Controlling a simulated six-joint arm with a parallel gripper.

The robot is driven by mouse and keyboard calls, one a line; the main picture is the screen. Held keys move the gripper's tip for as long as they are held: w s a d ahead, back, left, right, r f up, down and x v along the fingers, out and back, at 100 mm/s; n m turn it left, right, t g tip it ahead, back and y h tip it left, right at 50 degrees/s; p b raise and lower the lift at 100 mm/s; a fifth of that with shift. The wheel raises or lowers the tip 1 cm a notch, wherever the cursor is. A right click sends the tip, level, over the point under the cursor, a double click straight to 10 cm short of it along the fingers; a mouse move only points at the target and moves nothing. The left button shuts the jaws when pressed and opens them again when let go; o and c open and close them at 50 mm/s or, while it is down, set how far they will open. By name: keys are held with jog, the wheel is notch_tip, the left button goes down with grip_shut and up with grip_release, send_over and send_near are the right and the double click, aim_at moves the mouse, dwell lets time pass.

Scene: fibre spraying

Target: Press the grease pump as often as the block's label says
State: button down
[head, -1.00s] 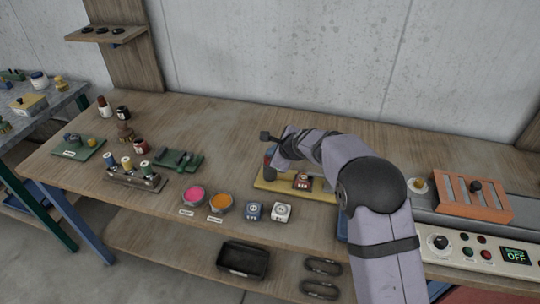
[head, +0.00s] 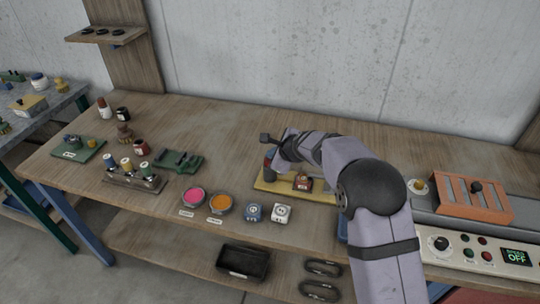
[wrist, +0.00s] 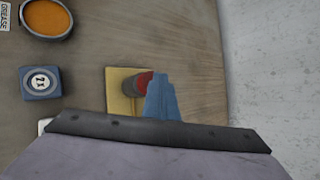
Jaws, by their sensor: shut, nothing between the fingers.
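My gripper (head: 271,153) is shut and empty at the pump. In the wrist view its blue fingers (wrist: 163,98) overlap the pump's red part; I cannot tell whether they touch it. Its lower part is hidden.
A blue block (head: 254,213) and a white block (head: 281,213) stand in front of the board. Left of them are pots of orange (head: 220,202) and pink (head: 193,197) grease. A spool rack (head: 134,180) stands further left. An orange slotted fixture (head: 473,198) is at right.

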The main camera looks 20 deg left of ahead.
jog(key=shift+r+p, duration=1.4)
jog(key=shift+r, duration=0.05)
notch_tip(320, 180, up, 5)
jog(key=p, duration=0.5)
dwell(0.4)
